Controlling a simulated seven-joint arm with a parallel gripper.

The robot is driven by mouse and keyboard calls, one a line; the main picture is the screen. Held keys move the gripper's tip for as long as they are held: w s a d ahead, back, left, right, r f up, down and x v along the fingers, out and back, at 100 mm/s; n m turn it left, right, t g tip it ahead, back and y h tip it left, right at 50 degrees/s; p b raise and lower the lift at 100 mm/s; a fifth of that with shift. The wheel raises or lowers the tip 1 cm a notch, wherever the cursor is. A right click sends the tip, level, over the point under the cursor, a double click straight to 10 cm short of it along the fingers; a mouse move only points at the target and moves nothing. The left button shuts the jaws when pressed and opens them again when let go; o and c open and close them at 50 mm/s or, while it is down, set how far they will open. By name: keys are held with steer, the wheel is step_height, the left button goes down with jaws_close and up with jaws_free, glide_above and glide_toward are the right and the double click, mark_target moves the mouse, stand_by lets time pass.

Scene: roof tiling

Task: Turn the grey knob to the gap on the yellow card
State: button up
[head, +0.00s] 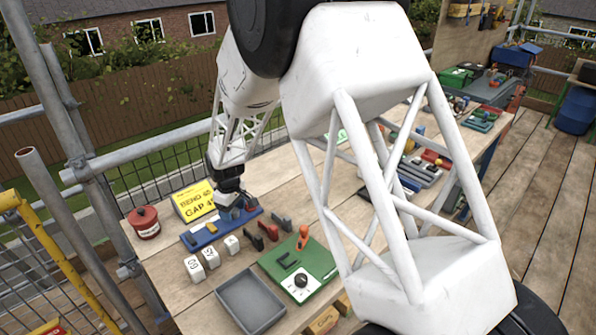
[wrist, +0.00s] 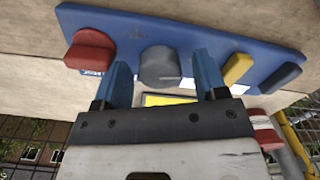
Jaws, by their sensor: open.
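The grey knob (wrist: 160,66) stands on the blue board (wrist: 200,40) in the wrist view, with a thin pale line toward its lower right. My gripper (wrist: 162,64) is open, its two blue fingers on either side of the knob; I cannot tell whether they touch it. In the head view my gripper (head: 231,198) is down over the right part of the blue board (head: 206,236) and hides the knob. The yellow card (head: 193,200) stands behind the board; it reads "BEND" and "GAP", with a 4 visible after "GAP". Its right edge is near my gripper.
A red tin (head: 145,222) stands left of the card. White blocks (head: 211,257), a grey tray (head: 250,302) and a green board (head: 318,262) lie in front.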

mark_target(233, 210)
steer(key=n, duration=0.4)
steer(key=shift+n, duration=0.4)
step_height(233, 210, up, 8)
steer(key=s+d+r+m, duration=0.3)
steer(key=d+r, duration=0.4)
steer(key=d, duration=0.3)
steer(key=s+d+r+m+t, duration=0.1)
steer(key=s+d+r+m, duration=0.2)
steer(key=s+d+r, duration=0.3)
steer(key=shift+s+d+r+m, duration=0.35)
steer(key=shift+d+r, duration=0.3)
steer(key=shift+d, duration=1.85)
steer(key=shift+w, duration=0.1)
